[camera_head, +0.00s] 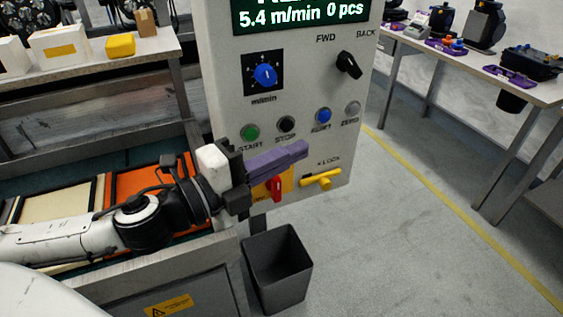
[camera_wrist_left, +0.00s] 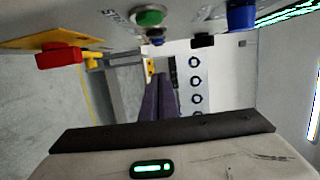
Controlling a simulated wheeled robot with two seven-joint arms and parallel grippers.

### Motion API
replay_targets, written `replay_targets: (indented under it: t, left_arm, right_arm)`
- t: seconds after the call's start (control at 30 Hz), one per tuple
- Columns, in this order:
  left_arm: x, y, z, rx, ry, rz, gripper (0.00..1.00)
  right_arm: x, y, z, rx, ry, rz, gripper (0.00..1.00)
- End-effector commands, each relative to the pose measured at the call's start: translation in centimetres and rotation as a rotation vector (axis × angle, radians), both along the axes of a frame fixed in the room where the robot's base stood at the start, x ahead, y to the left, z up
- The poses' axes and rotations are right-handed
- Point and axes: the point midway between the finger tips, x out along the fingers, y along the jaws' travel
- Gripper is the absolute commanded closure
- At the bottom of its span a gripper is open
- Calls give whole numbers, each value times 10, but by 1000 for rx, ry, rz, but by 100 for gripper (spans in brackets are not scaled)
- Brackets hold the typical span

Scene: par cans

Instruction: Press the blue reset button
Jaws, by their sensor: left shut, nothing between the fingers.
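The blue reset button (camera_head: 323,116) is on the grey control panel (camera_head: 225,85) in the head view, between the black stop button (camera_head: 286,124) and the grey zero button (camera_head: 352,108). My left gripper (camera_head: 304,148) has purple fingers, shut with nothing between them. Its tips are in front of the panel, below and slightly left of the reset button, apart from it in the picture. In the left wrist view the closed purple fingers (camera_wrist_left: 160,98) point away alongside the panel face; the reset button cannot be made out clearly there. My right gripper is not in view.
The green start button (camera_head: 250,133), blue speed knob (camera_head: 265,75) and black direction knob (camera_head: 348,65) share the panel. A red switch (camera_head: 276,188) and yellow lock handle (camera_head: 322,179) sit low, near the gripper. A dark bin (camera_head: 277,270) stands below. Floor to the right is clear.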

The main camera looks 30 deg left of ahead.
Motion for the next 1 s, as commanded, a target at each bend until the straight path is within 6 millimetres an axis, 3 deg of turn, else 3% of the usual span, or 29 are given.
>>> replay_targets:
  t: [0.33, 1.0]
  left_arm:
    - [-17, 7, 0, 0, 1, -2, 100]
    - [-17, 7, 1, 0, 0, -2, 100]
  right_arm:
    - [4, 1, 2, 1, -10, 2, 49]
    - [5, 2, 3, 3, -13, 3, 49]
